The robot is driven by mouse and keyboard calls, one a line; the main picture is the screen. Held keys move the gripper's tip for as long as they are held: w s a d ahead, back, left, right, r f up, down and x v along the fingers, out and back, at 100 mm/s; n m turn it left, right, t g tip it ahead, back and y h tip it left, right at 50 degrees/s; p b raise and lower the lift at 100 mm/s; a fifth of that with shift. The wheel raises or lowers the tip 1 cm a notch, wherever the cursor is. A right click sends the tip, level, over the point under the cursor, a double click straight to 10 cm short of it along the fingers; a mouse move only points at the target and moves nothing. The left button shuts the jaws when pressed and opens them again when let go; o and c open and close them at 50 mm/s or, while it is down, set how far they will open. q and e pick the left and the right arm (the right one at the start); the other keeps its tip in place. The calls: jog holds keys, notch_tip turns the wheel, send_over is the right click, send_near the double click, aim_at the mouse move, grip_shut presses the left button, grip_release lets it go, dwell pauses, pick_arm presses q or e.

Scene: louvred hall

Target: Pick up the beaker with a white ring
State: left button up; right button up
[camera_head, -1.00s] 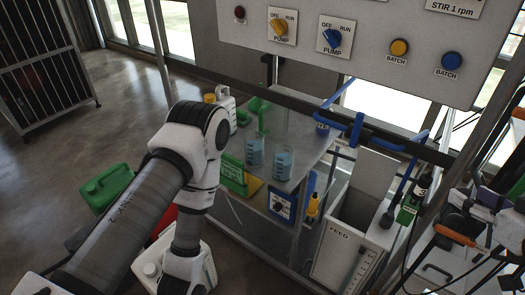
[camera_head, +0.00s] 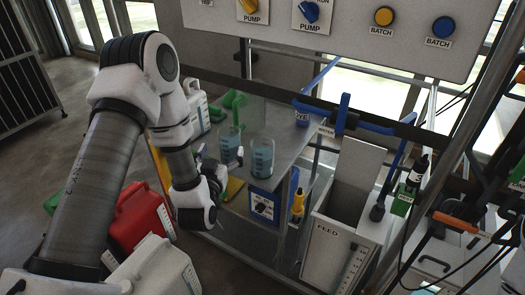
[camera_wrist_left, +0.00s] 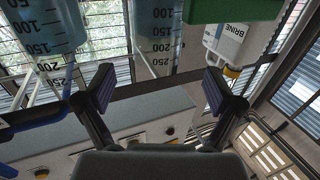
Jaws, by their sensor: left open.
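Two clear beakers with blue liquid stand on the grey bench: a left one (camera_head: 229,146) and a right one (camera_head: 262,157). I cannot make out a white ring on either. The left wrist view is upside down, with one beaker (camera_wrist_left: 42,22) at top left and another (camera_wrist_left: 155,38) at top centre; their marked scales show. My left gripper (camera_head: 220,163) is in front of the beakers, close to the left one, partly hidden by its own wrist. Its two fingers are apart and empty in the left wrist view (camera_wrist_left: 158,92). My right gripper is not in view.
A white brine jug (camera_wrist_left: 226,42) and green scoop (camera_head: 232,103) are behind the beakers. A red can (camera_head: 138,215) is left of my wrist. A feed bin (camera_head: 335,236) stands right of the bench, with a blue-handled bar (camera_head: 345,118) above. The switch panel (camera_head: 350,30) overhangs the back.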

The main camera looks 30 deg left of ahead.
aim_at(227, 141)
pick_arm(q)
jog(key=p+x, duration=0.1)
jog(key=x, duration=0.6)
jog(key=shift+w+d+p, duration=0.1)
jog(key=shift+w+p, duration=0.15)
jog(key=shift+p, duration=0.1)
jog(key=c, duration=1.4)
